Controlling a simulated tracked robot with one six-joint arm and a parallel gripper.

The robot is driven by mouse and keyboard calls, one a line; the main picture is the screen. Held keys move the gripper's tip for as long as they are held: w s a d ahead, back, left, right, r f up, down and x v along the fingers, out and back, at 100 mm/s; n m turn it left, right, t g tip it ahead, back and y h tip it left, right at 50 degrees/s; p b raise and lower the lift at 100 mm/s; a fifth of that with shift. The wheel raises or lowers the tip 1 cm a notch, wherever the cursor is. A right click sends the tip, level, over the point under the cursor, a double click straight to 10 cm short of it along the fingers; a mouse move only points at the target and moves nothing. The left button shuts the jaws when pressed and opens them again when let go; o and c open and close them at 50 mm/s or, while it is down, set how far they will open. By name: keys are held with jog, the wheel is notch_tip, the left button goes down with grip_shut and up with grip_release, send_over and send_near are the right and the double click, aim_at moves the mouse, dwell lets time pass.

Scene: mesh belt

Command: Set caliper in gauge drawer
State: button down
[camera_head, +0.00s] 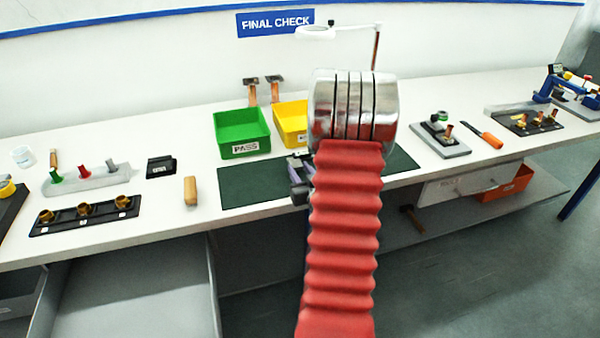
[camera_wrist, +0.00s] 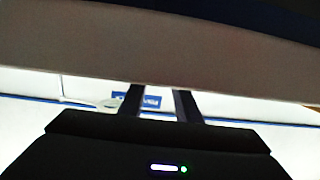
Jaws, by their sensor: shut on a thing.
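My gripper (camera_head: 300,182) is mostly hidden behind my own arm in the head view, near the front edge of the bench's green mat (camera_head: 255,191). In the wrist view its two dark fingers (camera_wrist: 160,103) reach up to a wide grey-beige band. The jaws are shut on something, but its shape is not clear. I cannot make out the caliper in either view. A grey open-topped compartment (camera_head: 213,290) shows below the bench at the lower left. It may be an open drawer; its visible floor is bare.
A green PASS bin (camera_head: 242,133) and a yellow bin (camera_head: 290,122) stand behind the mat. A black holder with brass parts (camera_head: 84,214) and a wooden block (camera_head: 190,191) lie left. A gauge stand (camera_head: 441,138) and orange-handled tool (camera_head: 483,134) are right.

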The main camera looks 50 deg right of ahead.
jog(key=shift+f, duration=0.25)
jog(key=c, duration=1.3)
grip_release()
jog(key=shift+f, duration=0.15)
